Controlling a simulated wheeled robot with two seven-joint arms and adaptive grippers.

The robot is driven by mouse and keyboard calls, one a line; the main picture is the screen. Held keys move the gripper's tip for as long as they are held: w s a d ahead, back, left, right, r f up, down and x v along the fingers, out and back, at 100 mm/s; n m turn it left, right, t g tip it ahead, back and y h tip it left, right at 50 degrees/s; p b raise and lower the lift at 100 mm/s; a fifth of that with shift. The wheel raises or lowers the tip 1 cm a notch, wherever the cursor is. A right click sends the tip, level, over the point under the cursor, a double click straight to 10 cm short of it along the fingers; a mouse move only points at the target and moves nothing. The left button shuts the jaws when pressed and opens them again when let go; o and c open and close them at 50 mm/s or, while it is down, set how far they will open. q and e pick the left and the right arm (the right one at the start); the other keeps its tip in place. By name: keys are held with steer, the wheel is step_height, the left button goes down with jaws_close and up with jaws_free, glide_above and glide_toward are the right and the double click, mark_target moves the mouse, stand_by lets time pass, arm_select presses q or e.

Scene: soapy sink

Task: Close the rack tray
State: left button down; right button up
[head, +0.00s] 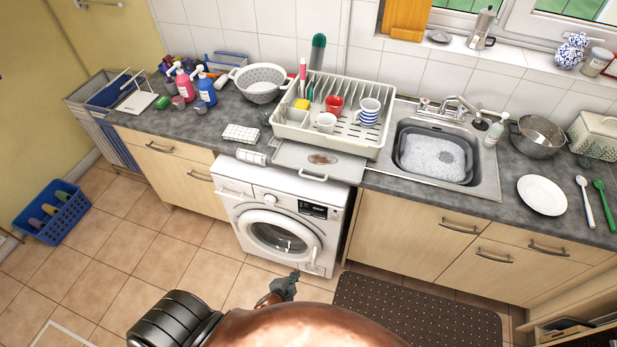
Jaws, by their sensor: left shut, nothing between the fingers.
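The dish rack (345,101) is a pale, cream-coloured drainer on the worktop, holding cups, a red mug and utensils. Its grey rack tray (345,167) sticks out from under the rack's front, over the worktop's front edge above the washing machine. A small handle (313,177) shows on the tray's front edge. My left gripper (295,274) is small in view, low in front of the washing machine, well below the tray and apart from it. Its fingers are shut and empty. My right gripper is not in view.
The sink (488,178) with a soapy basin (466,166) is right of the rack. A checked cloth (241,134) and a white roll (251,157) lie left of the tray. The washing machine (278,237) stands below. A colander (260,81) and bottles stand further left.

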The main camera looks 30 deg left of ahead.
arm_select(q)
steer(key=w+a+r+m+t+y+p, duration=0.1)
steer(key=w+r+m+t+p, duration=0.15)
steer(key=r, duration=0.95)
steer(key=w+a+r+m+t+y+p, duration=0.1)
steer(key=w+r, duration=0.2)
steer(key=r, duration=0.9)
steer(key=w+a+r+m+t+y+p, duration=0.1)
steer(key=w+a+r+t+p, duration=0.15)
steer(key=r, duration=0.95)
steer(key=d+x, duration=0.1)
steer(key=x, duration=1.3)
steer(key=shift+w+f+b, duration=0.3)
steer(key=shift+w+f, duration=0.05)
steer(key=shift+f, duration=0.1)
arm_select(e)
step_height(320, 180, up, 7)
arm_select(q)
steer(key=shift+m, duration=0.25)
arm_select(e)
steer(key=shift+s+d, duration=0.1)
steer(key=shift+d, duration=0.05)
